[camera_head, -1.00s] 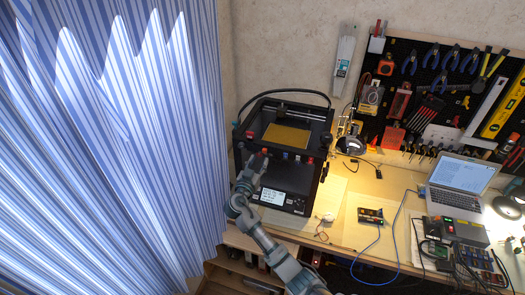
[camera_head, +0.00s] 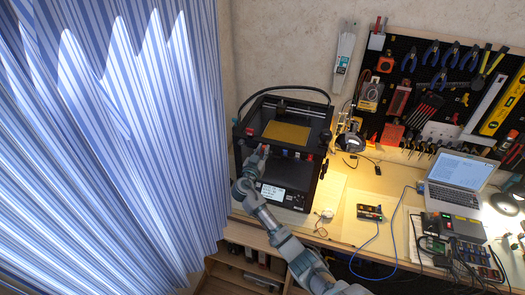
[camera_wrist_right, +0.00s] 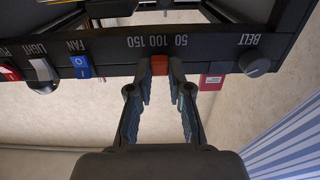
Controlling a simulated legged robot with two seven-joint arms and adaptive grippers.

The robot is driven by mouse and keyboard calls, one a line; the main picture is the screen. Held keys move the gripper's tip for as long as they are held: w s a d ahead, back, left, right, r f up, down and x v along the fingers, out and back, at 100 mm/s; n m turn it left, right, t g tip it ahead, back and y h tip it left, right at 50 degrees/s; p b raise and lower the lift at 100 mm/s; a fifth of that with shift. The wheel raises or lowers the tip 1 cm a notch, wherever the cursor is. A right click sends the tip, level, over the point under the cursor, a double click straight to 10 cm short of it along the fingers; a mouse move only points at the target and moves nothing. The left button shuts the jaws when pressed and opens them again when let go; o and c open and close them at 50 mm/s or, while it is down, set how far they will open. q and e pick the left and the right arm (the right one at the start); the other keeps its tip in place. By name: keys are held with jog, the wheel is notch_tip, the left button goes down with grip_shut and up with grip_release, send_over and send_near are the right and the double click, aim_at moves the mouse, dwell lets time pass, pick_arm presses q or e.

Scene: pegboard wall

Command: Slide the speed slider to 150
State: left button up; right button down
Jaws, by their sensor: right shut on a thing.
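The speed slider is a small red knob (camera_wrist_right: 159,65) on the dark front bar of the 3D printer (camera_head: 285,150). In the right wrist view, which looks upside down, the knob sits at the 100 mark, between 50 on the right and 150 on the left. My right gripper (camera_wrist_right: 160,76) is shut on the knob, one fingertip on each side. In the head view my right gripper (camera_head: 262,153) is at the left part of the printer's front bar, and the knob is hidden there. My left gripper is not in view.
A laptop (camera_head: 460,175) and electronics are on the workbench at right. A striped curtain (camera_head: 110,150) hangs at left.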

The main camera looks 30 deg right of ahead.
jog(key=shift+s+d+b, duration=0.55)
jog(key=shift+s+d, duration=0.3)
jog(key=shift+s, duration=0.1)
jog(key=c, duration=1.1)
grip_release()
jog(key=shift+s, duration=0.1)
jog(key=v, duration=1.2)
jog(key=shift+d, duration=0.15)
